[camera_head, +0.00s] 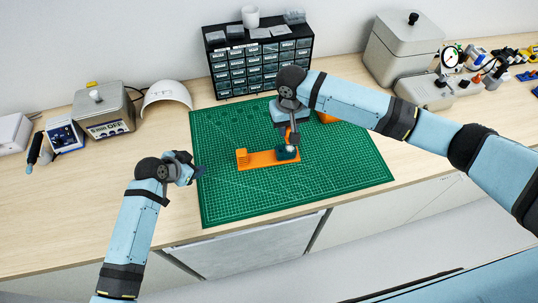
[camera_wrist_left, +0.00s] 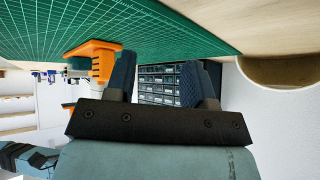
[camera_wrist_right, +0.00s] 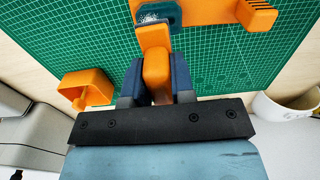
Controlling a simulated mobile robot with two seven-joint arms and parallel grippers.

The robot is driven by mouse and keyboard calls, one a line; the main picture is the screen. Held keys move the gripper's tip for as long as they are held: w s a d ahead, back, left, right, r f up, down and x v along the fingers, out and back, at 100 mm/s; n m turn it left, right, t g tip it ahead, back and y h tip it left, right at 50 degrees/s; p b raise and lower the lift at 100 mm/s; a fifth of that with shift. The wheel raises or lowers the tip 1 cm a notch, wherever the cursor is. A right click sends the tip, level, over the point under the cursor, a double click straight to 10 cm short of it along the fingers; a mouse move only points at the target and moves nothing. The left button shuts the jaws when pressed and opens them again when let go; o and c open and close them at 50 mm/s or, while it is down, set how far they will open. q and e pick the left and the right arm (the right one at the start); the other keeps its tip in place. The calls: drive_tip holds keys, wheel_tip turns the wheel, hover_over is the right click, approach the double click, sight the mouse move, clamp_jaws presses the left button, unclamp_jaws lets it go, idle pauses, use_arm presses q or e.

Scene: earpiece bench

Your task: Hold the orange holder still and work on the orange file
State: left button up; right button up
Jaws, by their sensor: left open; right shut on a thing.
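The orange holder (camera_head: 262,159) lies on the green mat, a flat bar with a ridged block at its left end. The block also shows in the right wrist view (camera_wrist_right: 257,14). A dark teal piece (camera_head: 286,153) sits at the bar's right end. My right gripper (camera_wrist_right: 155,82) is shut on an orange handle that looks like the orange file (camera_wrist_right: 155,48). Its grey far end is over the teal piece; I cannot tell whether they touch. My left gripper (camera_head: 194,169) is open and empty near the mat's left edge, left of the holder and apart from it.
The green mat (camera_head: 340,175) is mostly clear. An orange open box (camera_wrist_right: 85,90) stands behind my right gripper.

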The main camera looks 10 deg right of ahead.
sight(242, 157)
use_arm(q)
drive_tip(key=d+r+m+g, duration=0.1)
drive_tip(key=d+m+g, duration=0.1)
drive_tip(key=d, duration=0.1)
drive_tip(key=w+d+r+m+g, duration=0.1)
drive_tip(key=d+r+m+g, duration=0.1)
drive_tip(key=d+m, duration=0.1)
drive_tip(key=d+r+m+g+h, duration=0.1)
drive_tip(key=d+r+m+g, duration=0.1)
drive_tip(key=d, duration=0.2)
drive_tip(key=shift+w+d+m, duration=0.2)
drive_tip(key=shift+w+m, duration=0.1)
drive_tip(key=shift+m, duration=0.1)
drive_tip(key=shift+x, duration=4)
drive_tip(key=shift+s, duration=0.1)
clamp_jaws()
drive_tip(key=shift+c, duration=0.2)
unclamp_jaws()
clamp_jaws()
drive_tip(key=shift+s+f, duration=0.15)
drive_tip(key=shift+f, duration=0.05)
